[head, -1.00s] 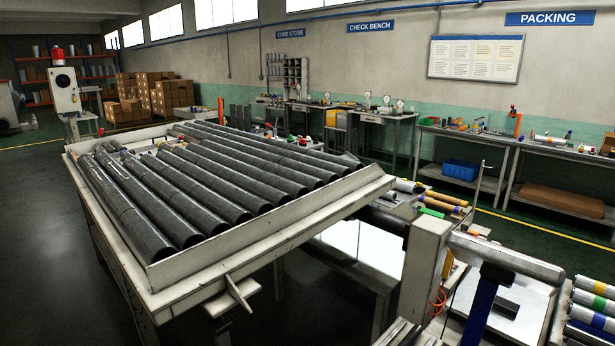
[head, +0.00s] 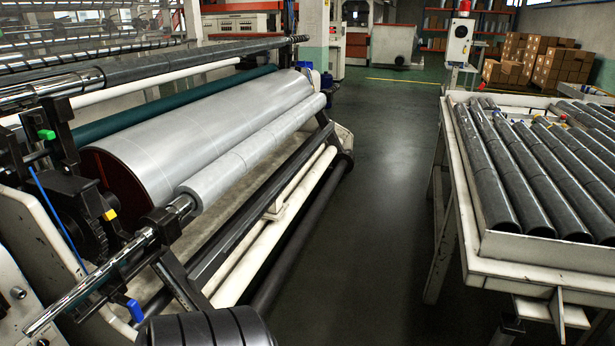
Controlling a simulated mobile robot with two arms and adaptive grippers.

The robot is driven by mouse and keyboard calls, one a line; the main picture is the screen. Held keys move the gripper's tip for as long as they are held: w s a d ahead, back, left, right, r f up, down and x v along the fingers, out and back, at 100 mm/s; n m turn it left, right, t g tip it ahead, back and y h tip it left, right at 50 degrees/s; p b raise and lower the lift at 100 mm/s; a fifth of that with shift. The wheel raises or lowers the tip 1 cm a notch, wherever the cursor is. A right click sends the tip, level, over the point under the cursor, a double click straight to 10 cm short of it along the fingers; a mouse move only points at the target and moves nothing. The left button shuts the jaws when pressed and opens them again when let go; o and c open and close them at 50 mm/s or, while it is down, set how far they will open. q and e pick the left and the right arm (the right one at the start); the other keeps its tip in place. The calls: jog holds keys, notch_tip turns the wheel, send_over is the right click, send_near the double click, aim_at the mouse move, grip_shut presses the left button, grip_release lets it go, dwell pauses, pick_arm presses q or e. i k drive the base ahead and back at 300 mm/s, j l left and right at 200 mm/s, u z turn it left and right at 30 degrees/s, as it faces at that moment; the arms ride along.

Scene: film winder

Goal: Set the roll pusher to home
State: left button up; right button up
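The film winder (head: 56,222) fills the left half of the head view. A wide roll of clear-white film (head: 190,137) lies across it. A thinner row of white rolls (head: 250,150) on a bright steel shaft (head: 105,280) lies along its near side, against or very close to the wide roll. Small coloured parts show on the near end: a green knob (head: 46,134), a yellow one (head: 110,214) and a blue one (head: 135,310). I cannot tell which part is the roll pusher, or its position. Neither gripper is in view.
A pale rack (head: 470,215) of dark grey tubes (head: 487,170) stands at the right. Bare dark floor (head: 385,200) runs between rack and winder. Cartons (head: 545,65) and a white cabinet with a red lamp (head: 460,40) stand at the back.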

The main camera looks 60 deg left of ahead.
aim_at(114, 290)
jog(key=u, duration=3.3)
